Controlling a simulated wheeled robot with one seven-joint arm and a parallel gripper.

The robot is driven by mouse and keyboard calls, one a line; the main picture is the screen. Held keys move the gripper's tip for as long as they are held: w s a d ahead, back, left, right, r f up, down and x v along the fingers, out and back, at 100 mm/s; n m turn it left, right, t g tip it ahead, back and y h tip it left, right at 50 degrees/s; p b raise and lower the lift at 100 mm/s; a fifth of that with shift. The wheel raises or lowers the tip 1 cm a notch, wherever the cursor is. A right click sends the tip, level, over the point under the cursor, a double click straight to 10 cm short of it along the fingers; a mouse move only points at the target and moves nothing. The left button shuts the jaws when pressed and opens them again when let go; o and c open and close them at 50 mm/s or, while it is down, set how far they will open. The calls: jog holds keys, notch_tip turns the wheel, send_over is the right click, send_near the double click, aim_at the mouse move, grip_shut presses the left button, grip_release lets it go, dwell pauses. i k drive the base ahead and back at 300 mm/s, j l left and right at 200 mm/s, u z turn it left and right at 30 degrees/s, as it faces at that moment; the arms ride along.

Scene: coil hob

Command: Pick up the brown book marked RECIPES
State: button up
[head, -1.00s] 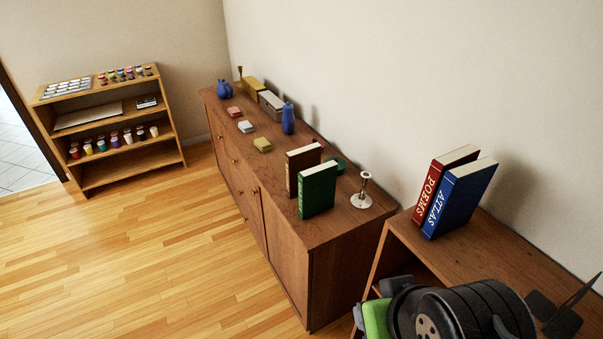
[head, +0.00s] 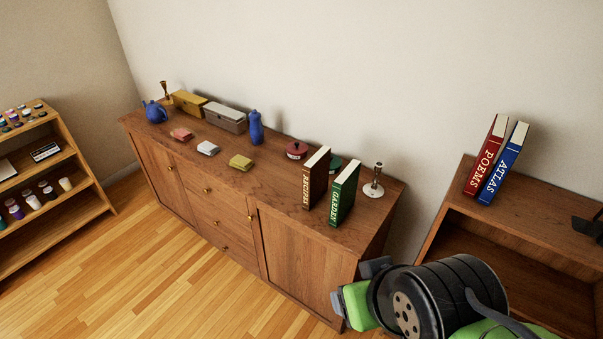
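The brown book marked RECIPES (head: 315,180) stands upright on the wooden sideboard, its spine facing the front edge. The green book marked GARDEN (head: 344,193) stands upright just to its right, with a narrow gap between them. My arm fills the bottom right, in front of the sideboard's right end. A dark part at the right edge, in front of the shelf, may belong to my gripper, but it is cut off and its fingers cannot be made out. Nothing is seen touching the brown book.
A blue bottle (head: 256,127), boxes and small stacks are further left. POEMS (head: 486,157) and ATLAS (head: 503,165) stand on the right shelf (head: 455,184). Floor in front of the sideboard (head: 150,125) is clear.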

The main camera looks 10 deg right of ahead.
aim_at(315, 171)
jog(key=i+j+z, duration=0.15)
jog(key=j, duration=0.2)
jog(key=i+j+z, duration=0.3)
jog(key=j, duration=0.45)
jog(key=i+j+z, duration=0.1)
jog(key=i+j, duration=0.15)
jog(key=j, duration=0.15)
jog(key=i+j+z, duration=0.15)
jog(key=j, duration=0.25)
jog(key=i+j+z, duration=0.15)
jog(key=j, duration=0.3)
jog(key=i+j+z, duration=0.6)
jog(key=i+j, duration=0.15)
jog(key=j, duration=0.1)
